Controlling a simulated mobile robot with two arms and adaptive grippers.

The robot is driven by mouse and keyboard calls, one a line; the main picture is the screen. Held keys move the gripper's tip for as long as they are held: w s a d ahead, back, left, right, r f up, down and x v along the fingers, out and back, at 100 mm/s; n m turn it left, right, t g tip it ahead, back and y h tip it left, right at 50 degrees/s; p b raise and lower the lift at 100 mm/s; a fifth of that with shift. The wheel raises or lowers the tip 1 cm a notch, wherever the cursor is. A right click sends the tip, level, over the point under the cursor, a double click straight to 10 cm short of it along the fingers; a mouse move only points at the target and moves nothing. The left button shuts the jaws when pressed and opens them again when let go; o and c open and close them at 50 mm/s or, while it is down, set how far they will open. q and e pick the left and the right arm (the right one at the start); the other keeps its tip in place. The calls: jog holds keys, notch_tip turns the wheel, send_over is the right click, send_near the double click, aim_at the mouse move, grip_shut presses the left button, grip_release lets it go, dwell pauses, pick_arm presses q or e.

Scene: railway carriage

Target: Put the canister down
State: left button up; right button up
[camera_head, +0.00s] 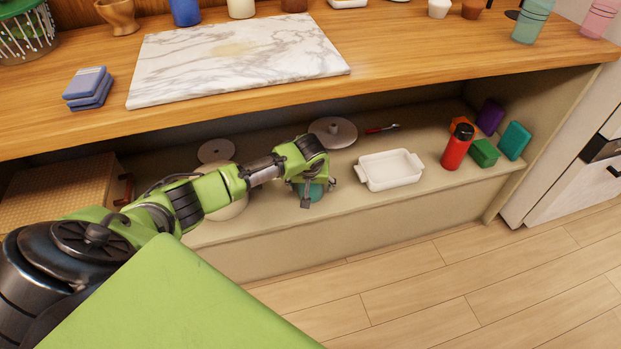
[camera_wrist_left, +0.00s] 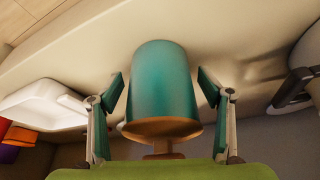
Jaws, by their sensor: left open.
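The teal canister (camera_head: 311,192) is on the lower shelf, mostly hidden under my left gripper (camera_head: 318,190) in the head view. In the left wrist view the canister (camera_wrist_left: 162,80) shows its smooth teal body, with a brown wooden lid and knob towards my palm. My left gripper's fingers are open on either side of it, with a visible gap on each side. The canister looks to be resting on the shelf (camera_head: 365,216), though its base contact is hidden. My right gripper is not in view.
A white baking dish (camera_head: 390,169) stands just right of the gripper, then a red bottle (camera_head: 458,147) and coloured boxes (camera_head: 484,152). A round pale pot (camera_head: 228,205) is to the left, partly behind my arm. The wooden counter (camera_head: 420,60) overhangs the shelf.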

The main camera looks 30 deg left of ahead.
pick_arm(q)
jog(key=v, duration=1.1)
jog(key=shift+r, duration=0.1)
grip_shut()
dwell(1.1)
